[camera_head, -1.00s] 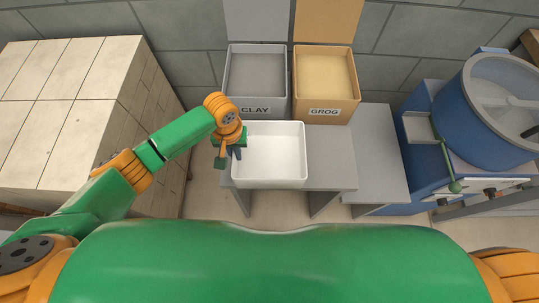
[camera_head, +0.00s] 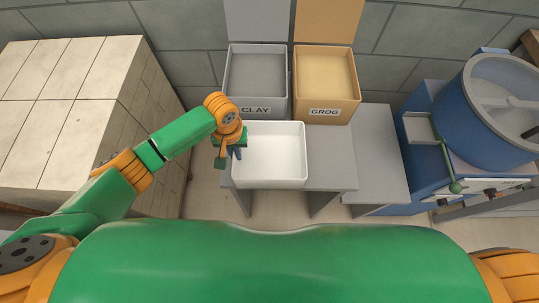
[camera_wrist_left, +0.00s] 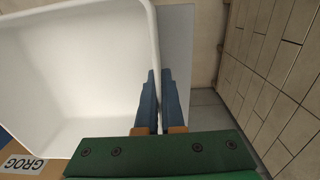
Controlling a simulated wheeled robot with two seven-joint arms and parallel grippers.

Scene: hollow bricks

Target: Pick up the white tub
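The white tub (camera_head: 273,160) is an open, empty box standing upright on the grey table, in the middle of the camera_head view. It fills the upper left of the left wrist view (camera_wrist_left: 70,70). My left gripper (camera_head: 236,153) is at the tub's left wall. In the left wrist view its two blue fingers (camera_wrist_left: 160,98) are close together, one inside the tub and one outside, with the thin wall pinched between them. The tub appears to rest on the table. My right gripper is not in view.
Behind the tub stand a grey CLAY bin (camera_head: 257,85) and a tan GROG bin (camera_head: 325,83) with raised lids. The grey table (camera_head: 331,165) has free room right of the tub. A blue mixer (camera_head: 490,115) is at right; a pale brick stack (camera_head: 75,90) is at left.

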